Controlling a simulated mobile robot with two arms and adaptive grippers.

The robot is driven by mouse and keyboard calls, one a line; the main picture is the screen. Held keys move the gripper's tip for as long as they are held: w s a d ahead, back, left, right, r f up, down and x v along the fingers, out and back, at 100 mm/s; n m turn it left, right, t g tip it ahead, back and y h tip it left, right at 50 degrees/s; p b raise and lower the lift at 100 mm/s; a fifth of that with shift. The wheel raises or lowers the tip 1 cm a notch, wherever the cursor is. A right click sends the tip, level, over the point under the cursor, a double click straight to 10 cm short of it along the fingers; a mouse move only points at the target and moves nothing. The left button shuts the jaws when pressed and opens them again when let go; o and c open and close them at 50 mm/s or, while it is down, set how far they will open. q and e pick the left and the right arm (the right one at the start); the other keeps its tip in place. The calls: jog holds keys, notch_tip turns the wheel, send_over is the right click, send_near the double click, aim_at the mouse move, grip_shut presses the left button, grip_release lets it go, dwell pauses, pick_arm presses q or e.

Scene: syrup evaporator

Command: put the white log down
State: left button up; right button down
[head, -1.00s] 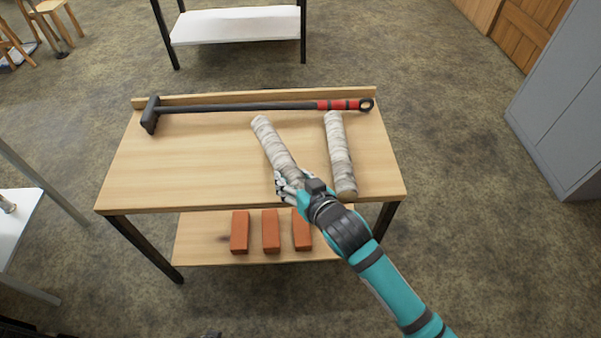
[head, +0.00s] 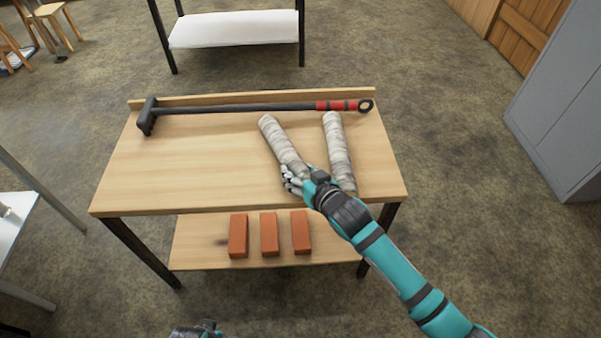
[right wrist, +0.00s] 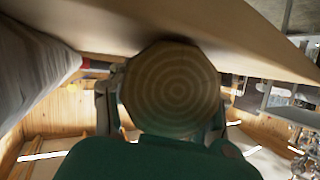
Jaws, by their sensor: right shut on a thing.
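One white log (head: 282,144) with birch-like bark is in my right gripper (head: 294,180), which is shut around its near end. It slants over the right half of the wooden table (head: 190,165). In the right wrist view its ringed end (right wrist: 172,88) sits between the fingers, close to the tabletop (right wrist: 245,30); I cannot tell whether it touches. A second white log (head: 337,145) lies just to the right, its near end partly hidden by my gripper. It also shows in the right wrist view (right wrist: 30,72). My left gripper (head: 196,329) barely shows at the bottom edge.
A long black tool with a red handle (head: 245,108) lies along the table's back. Several red bricks, such as the middle one (head: 269,235), stand on the lower shelf (head: 205,258). The left half of the tabletop is clear. A grey cabinet (head: 560,110) stands at right.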

pick_arm(q)
jog(key=shift+r, duration=0.1)
pick_arm(e)
jog(key=c, duration=0.6)
grip_release()
jog(key=shift+f, duration=0.1)
jog(key=shift+o, duration=0.2)
jog(key=shift+s+d+r, duration=0.15)
jog(key=shift+s+r, duration=0.15)
jog(key=shift+s, duration=0.05)
pick_arm(q)
jog(key=s+f+p, duration=0.2)
jog(key=s+f, duration=0.2)
jog(key=f, duration=0.2)
jog(key=shift+s+a+f, duration=0.2)
jog(key=shift+a+f, duration=0.1)
jog(key=shift+f, duration=0.05)
pick_arm(e)
jog(key=v, duration=1.1)
pick_arm(q)
jog(key=shift+r, duration=0.1)
pick_arm(e)
jog(key=shift+d+r, duration=0.1)
jog(key=shift+r, duration=0.05)
